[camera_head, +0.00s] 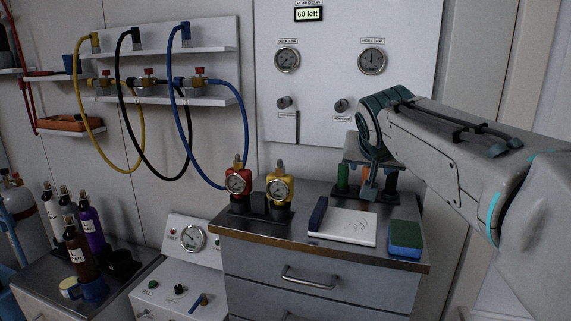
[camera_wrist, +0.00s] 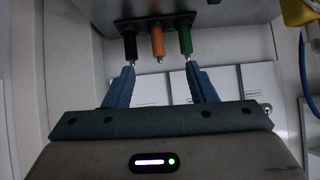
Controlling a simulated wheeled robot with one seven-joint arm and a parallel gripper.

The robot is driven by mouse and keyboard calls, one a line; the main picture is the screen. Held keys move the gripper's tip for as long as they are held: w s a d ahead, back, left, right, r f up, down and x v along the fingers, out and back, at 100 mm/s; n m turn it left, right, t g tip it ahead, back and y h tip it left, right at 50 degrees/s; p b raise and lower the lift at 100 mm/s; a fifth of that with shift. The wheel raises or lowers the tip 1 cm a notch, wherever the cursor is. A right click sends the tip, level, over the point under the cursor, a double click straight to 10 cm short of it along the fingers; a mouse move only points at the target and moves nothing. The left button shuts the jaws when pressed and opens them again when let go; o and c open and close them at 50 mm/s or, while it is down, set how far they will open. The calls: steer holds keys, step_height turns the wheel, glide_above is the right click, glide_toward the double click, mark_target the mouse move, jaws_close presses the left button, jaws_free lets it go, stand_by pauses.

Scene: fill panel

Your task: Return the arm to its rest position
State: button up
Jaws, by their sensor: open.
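My arm (camera_head: 440,150) reaches in from the right in the head view. Its gripper end is over the back right of the drawer cabinet, close to a small rack of markers. In the wrist view my gripper (camera_wrist: 161,84) has its two blue fingers wide apart with nothing between them. Beyond the fingertips are a black marker (camera_wrist: 130,46), an orange marker (camera_wrist: 157,42) and a green marker (camera_wrist: 185,42) in the rack. The green marker also shows in the head view (camera_head: 342,178); my gripper partly hides the others.
The cabinet top (camera_head: 290,236) holds a red gauge (camera_head: 238,183), a yellow gauge (camera_head: 279,187), a white board (camera_head: 343,225) with a dark blue block, and a blue-green sponge (camera_head: 405,238). A wall panel (camera_head: 345,70) stands behind. Hoses and bottles are at left.

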steer(key=s+a+f+n+g+y+p, duration=0.1)
steer(key=s+f+g+p, duration=0.1)
steer(key=s+p, duration=0.7)
steer(key=s+a+f+n+g+y+p, duration=0.1)
steer(key=s+g+p, duration=0.4)
steer(key=s+p, duration=0.5)
steer(key=s+f+n, duration=0.1)
steer(key=s+f, duration=0.1)
steer(key=s, duration=0.3)
steer(key=shift+s+a, duration=0.2)
steer(key=shift+s, duration=0.15)
